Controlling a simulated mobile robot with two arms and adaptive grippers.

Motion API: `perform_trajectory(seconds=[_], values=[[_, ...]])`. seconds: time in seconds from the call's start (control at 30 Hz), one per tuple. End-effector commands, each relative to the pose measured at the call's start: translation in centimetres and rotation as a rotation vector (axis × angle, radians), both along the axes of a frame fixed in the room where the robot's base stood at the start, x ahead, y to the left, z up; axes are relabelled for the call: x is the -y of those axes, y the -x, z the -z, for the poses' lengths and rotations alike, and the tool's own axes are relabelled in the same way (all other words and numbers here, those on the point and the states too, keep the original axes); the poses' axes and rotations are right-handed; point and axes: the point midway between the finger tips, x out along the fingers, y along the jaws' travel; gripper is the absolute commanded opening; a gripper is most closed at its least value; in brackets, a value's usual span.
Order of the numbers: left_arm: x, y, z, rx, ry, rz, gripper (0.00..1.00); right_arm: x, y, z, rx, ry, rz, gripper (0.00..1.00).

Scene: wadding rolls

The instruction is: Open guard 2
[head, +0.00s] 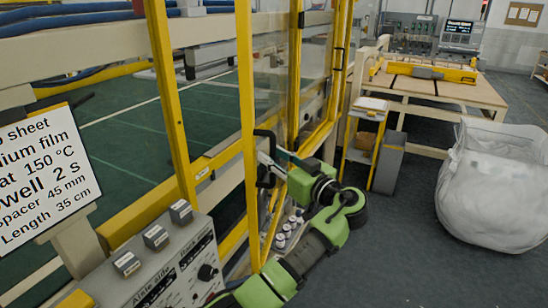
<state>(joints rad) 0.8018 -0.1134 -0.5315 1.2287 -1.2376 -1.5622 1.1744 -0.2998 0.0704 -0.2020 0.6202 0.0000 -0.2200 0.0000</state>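Yellow-framed guards with clear panels stand along the machine; I see no number on them, so I cannot tell which is guard 2. The nearest guard frame (247,90) has a black D-shaped handle (270,138) on it. My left gripper (268,163), on a green and black arm, is at this handle, with its grey fingers beside or around the bar. I cannot tell whether the fingers grip it. A farther guard (295,75) stands behind, with clear panes beside it. My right gripper is not in view.
A grey control panel (165,262) and a text sign (42,178) stand at lower left. A white bulk bag (492,190) stands on the floor at right. A small yellow stand (378,150) and a wooden table (440,92) are farther back.

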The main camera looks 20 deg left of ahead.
Motion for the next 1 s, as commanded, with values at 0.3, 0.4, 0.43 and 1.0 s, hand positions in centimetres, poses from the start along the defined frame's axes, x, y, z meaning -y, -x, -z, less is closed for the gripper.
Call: perform_trajectory(seconds=[0.3, 0.4, 0.43, 1.0], values=[[2.2, 1.4, 0.0, 0.000, 0.001, 0.005, 0.28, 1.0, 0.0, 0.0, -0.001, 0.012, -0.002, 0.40], [3.7, 2.3, 0.1, -0.001, 0.002, 0.004, 0.28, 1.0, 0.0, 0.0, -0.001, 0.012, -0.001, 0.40], [4.1, 2.6, 0.0, -0.001, 0.001, 0.004, 0.28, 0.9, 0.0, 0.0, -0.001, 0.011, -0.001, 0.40], [6.3, 4.2, 0.1, -0.002, 0.000, 0.001, 0.15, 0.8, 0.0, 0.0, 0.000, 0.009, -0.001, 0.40]])
